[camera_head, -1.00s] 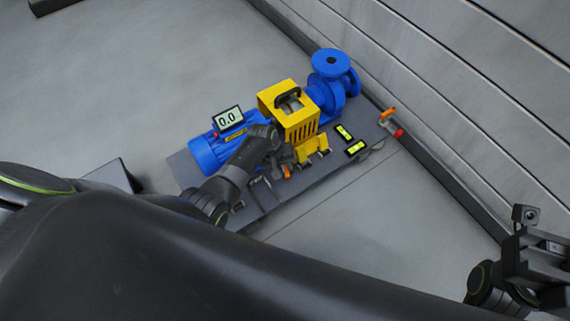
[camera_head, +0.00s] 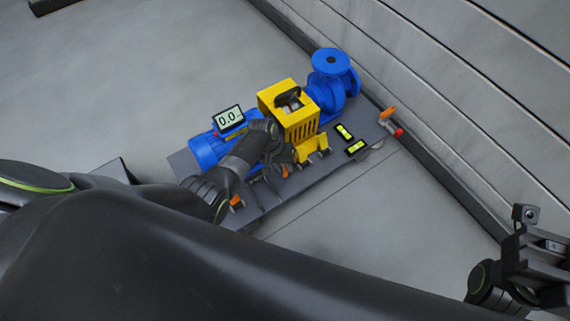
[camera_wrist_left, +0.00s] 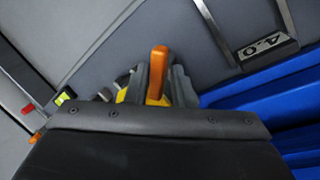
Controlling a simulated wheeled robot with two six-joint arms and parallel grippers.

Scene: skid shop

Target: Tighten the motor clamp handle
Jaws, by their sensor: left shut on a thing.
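My left gripper (camera_head: 283,160) reaches in over the skid beside the blue motor (camera_head: 207,151). In the left wrist view an orange clamp handle (camera_wrist_left: 158,72) stands between its fingers (camera_wrist_left: 160,90), which are shut on it. In the head view an orange piece (camera_head: 285,172) shows just below the gripper, and another orange handle (camera_head: 236,202) shows near the skid's front edge beside my arm. My arm hides part of the motor and its clamps. My right gripper (camera_head: 540,265) is at the right edge, away from the skid; its jaws are unclear.
The grey skid plate (camera_head: 290,201) carries a yellow guard (camera_head: 289,110), a blue pump (camera_head: 330,85) and a display reading 0.0 (camera_head: 228,118). Yellow-green levels (camera_head: 355,147) and an orange-and-red tool (camera_head: 391,123) lie to the right. A panelled wall runs behind; floor in front is clear.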

